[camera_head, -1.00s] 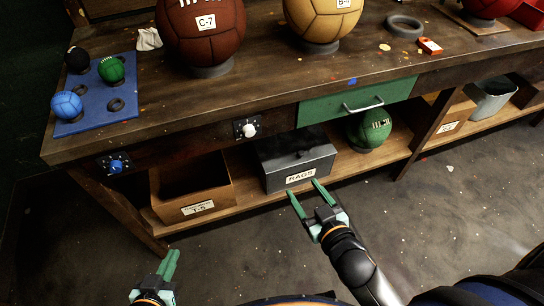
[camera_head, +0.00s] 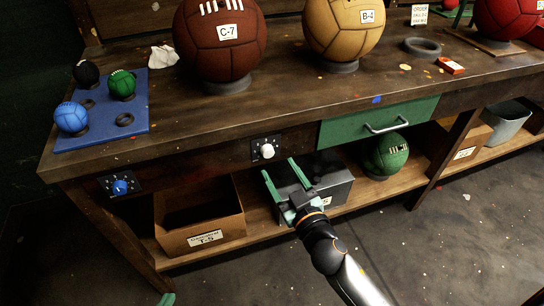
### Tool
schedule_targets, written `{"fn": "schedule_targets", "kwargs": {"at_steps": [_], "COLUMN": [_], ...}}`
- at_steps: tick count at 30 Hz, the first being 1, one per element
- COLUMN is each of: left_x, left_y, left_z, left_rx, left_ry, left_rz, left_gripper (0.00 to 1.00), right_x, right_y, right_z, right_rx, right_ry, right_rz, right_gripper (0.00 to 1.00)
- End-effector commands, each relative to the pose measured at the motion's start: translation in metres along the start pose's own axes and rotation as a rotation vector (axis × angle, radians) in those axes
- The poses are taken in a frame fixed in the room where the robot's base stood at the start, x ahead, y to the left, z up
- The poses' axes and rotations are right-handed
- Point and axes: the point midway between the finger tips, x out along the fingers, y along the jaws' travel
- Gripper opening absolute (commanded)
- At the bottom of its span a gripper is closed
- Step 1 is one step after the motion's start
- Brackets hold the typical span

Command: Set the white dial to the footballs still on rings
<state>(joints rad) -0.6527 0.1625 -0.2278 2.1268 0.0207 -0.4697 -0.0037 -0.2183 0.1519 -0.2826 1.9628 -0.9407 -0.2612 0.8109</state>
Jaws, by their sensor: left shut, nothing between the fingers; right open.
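The white dial (camera_head: 267,150) sits on a dark plate on the bench's front, left of the green drawer. My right gripper (camera_head: 279,167) is open and empty, its fingertips just below and right of the dial, apart from it. A maroon ball marked C-7 (camera_head: 222,45) and a tan ball marked B-4 (camera_head: 345,28) rest on dark rings on the bench. A red ball (camera_head: 508,15) stands at the right; its support is unclear. A grey ring (camera_head: 422,47) lies empty. My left gripper (camera_head: 167,299) barely shows at the bottom edge, shut and empty.
A blue dial (camera_head: 120,187) is further left. A blue board (camera_head: 110,135) holds small black, green and blue balls and bare rings. The drawer handle (camera_head: 386,127) juts out. Below are a cardboard box (camera_head: 205,225), a grey metal box (camera_head: 335,185) and a green ball (camera_head: 386,158).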

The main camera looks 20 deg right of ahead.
Motion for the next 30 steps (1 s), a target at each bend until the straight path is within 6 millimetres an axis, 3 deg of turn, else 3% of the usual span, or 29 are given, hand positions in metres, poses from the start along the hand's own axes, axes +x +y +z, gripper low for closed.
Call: {"fn": "schedule_targets", "kwargs": {"at_steps": [3,9,23,30], "left_x": [0.000,0.000,0.000,0.000], "left_y": [0.001,0.001,0.001,0.001], "left_z": [0.006,0.009,0.009,0.008], "left_rx": [-0.005,-0.006,-0.007,-0.007], "left_ry": [-0.022,-0.029,-0.029,-0.029], "left_rz": [0.002,0.003,0.003,0.003], "left_gripper": [0.00,0.00,0.00,0.00], "right_x": [0.021,0.044,0.054,0.053], "right_y": [0.000,0.000,0.000,0.000], "right_z": [-0.001,0.000,0.000,0.000], "right_rx": [-0.002,0.000,0.001,0.001], "right_ry": [0.003,0.001,-0.001,-0.001], "right_rz": [-0.001,0.000,0.000,0.000], "right_gripper": [0.68,0.68,0.68,0.41]}}
